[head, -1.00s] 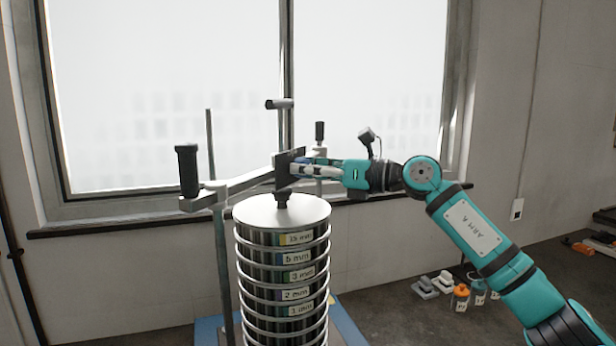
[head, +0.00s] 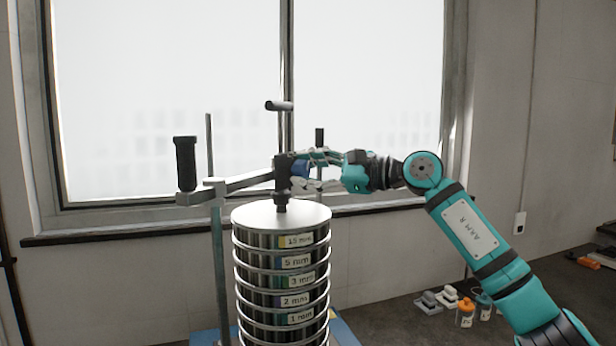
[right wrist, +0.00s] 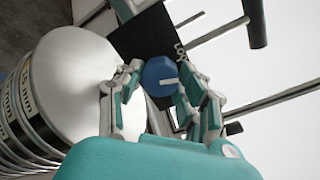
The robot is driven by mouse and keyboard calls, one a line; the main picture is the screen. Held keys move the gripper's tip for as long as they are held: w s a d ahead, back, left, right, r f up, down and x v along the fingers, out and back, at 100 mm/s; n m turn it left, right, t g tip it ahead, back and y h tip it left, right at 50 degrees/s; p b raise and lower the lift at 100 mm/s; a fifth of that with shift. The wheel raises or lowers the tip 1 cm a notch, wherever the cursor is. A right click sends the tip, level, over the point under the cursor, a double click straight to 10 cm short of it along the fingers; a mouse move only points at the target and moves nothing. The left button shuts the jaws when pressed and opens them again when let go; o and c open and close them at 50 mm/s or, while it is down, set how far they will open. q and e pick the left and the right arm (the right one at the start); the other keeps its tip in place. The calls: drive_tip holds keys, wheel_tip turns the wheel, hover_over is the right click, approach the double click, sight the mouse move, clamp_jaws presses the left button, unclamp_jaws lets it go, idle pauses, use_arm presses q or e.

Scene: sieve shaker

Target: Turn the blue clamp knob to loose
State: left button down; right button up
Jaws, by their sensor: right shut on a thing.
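The blue clamp knob (head: 300,169) is on the clamp crossbar (head: 247,181), above the sieve stack (head: 281,214). In the right wrist view the knob (right wrist: 158,74) faces me, with a white mark pointing right in the picture. A black plate (right wrist: 145,36) behind it carries white letters, partly hidden. My right gripper (head: 304,168) reaches in from the right and is shut on the knob, one finger on each side in the right wrist view (right wrist: 160,80). My left gripper is not in view.
A black upright handle (head: 186,163) stands at the crossbar's left end. Thin rods rise beside the stack. The window (head: 165,100) is behind. Small bottles (head: 465,312) and grey blocks (head: 430,302) sit at lower right.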

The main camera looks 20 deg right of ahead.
drive_tip(key=shift+n+b, duration=0.3)
drive_tip(key=shift+n, duration=1.4)
drive_tip(key=o, duration=1.2)
drive_tip(key=shift+c, duration=0.2)
drive_tip(key=v, duration=1.2)
